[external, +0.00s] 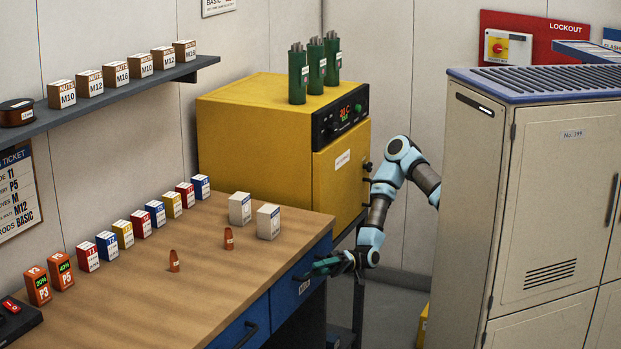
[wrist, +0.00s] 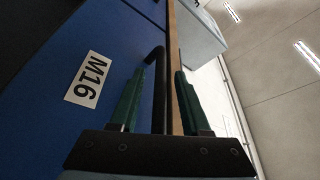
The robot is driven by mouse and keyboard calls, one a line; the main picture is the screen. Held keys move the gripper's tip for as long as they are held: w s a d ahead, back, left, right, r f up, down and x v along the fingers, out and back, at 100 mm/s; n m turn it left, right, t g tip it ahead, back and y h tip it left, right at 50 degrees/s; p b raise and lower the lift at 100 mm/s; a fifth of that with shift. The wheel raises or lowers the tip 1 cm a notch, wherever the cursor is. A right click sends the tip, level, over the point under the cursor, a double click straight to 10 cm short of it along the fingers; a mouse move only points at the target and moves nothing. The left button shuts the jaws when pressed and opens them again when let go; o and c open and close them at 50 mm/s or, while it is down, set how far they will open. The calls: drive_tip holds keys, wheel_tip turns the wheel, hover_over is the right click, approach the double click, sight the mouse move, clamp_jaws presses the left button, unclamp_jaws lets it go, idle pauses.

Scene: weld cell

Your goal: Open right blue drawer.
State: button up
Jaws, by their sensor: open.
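The right blue drawer (external: 284,296) is in the bench front, below the wooden top, and looks shut. In the wrist view its blue front (wrist: 60,60) carries a white M16 label (wrist: 88,80) and a black bar handle (wrist: 159,95). My gripper (external: 326,265) is at this drawer's front. In the wrist view, the green fingers of my gripper (wrist: 160,75) are open, one on each side of the handle, which runs between them. Contact with the handle cannot be told. My gripper partly hides the handle in the external view.
A second blue drawer (external: 232,331) with a black handle is nearer the camera. The bench top (external: 190,290) holds small boxes and two orange-brown cones. A yellow oven (external: 250,115) stands behind the bench; a beige cabinet (external: 470,190) stands right of my arm.

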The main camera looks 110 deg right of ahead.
drive_tip(key=shift+w+a, duration=0.1)
drive_tip(key=shift+w, duration=0.05)
drive_tip(key=shift+c, duration=0.2)
clamp_jaws()
idle(1.2)
